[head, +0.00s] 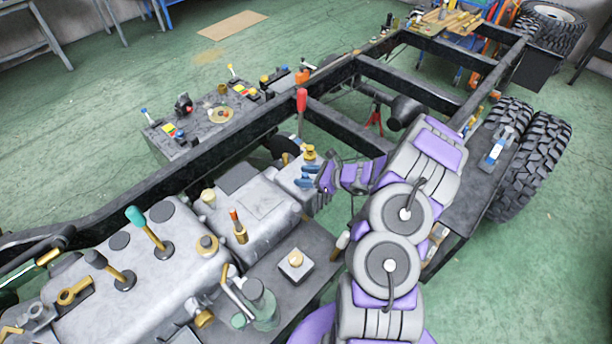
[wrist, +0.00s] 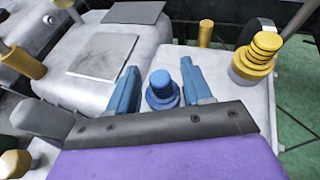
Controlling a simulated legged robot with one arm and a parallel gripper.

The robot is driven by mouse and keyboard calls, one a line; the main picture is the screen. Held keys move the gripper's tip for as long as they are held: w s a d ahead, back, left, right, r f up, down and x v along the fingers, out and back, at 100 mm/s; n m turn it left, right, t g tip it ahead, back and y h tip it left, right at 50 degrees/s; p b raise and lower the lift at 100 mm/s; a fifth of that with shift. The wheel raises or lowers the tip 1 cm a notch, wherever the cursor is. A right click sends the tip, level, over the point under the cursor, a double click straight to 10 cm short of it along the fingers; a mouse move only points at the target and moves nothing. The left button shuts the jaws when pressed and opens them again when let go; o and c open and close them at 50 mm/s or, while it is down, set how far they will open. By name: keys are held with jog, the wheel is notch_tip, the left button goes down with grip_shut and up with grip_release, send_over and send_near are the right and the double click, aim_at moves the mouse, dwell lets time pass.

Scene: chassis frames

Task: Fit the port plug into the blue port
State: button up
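My gripper (wrist: 162,88) has two blue fingers, set apart, with a stepped blue cylindrical piece (wrist: 163,90) between them. Gaps show between the piece and the fingers. The piece has a narrow top and a wider collar below; I cannot tell whether it is the blue port alone or has a plug in it. It appears to stand on the light grey housing (wrist: 228,98); its base is hidden by my gripper's dark front edge. In the head view my gripper (head: 310,176) is low beside the housing, and the blue piece cannot be told apart from the fingers.
A yellow ringed fitting (wrist: 254,58) stands close right of my gripper, with a yellow post (wrist: 206,34) behind it. A long black chassis rail (head: 215,160) runs behind. Levers, including a red-handled one (head: 301,100), stand up nearby.

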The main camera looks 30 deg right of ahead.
jog(key=shift+s+d+r, duration=0.3)
jog(key=shift+s+d, duration=0.05)
jog(key=p+v, duration=0.3)
jog(key=v, duration=0.8)
jog(key=s+a+r+n+g+y, duration=0.1)
jog(key=s+a+r+n+g, duration=0.3)
jog(key=a+r+n, duration=0.65)
jog(key=s+a+r+n+g+y, duration=0.1)
jog(key=s+a+r+n+g, duration=0.35)
jog(key=a, duration=0.95)
jog(key=s+a+r+n+g+h, duration=0.45)
jog(key=s+r+n, duration=0.25)
jog(key=s, duration=0.4)
jog(key=s+d+r+n+h, duration=0.2)
jog(key=s+d+n+h, duration=0.3)
jog(key=s, duration=0.6)
jog(key=shift+s+n+t+h, duration=0.3)
jog(key=shift+t+h, duration=0.1)
jog(key=shift+h, duration=0.25)
jog(key=shift+d, duration=0.1)
